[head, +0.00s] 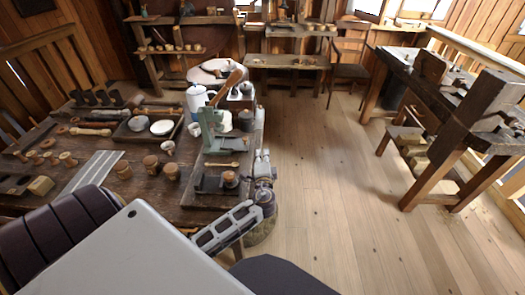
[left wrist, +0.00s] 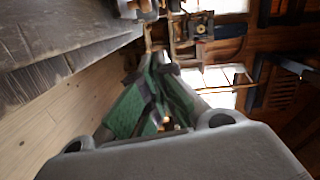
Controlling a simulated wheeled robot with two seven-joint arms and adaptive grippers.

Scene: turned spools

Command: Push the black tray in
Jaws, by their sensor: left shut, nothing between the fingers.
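A black tray (head: 209,185) lies near the right end of the dark wooden table, just in front of a green press-like machine (head: 210,132) with a wooden handle. A small wooden spool (head: 230,179) stands on or at the tray's right part. The tray cannot be made out in that view. My right gripper is out of view.
The table (head: 140,205) also holds wooden spools (head: 150,163), a wooden box with white dishes (head: 140,131) and a white canister (head: 196,100). Bare floor (head: 330,190) lies to its right. A workbench (head: 470,115) stands at far right.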

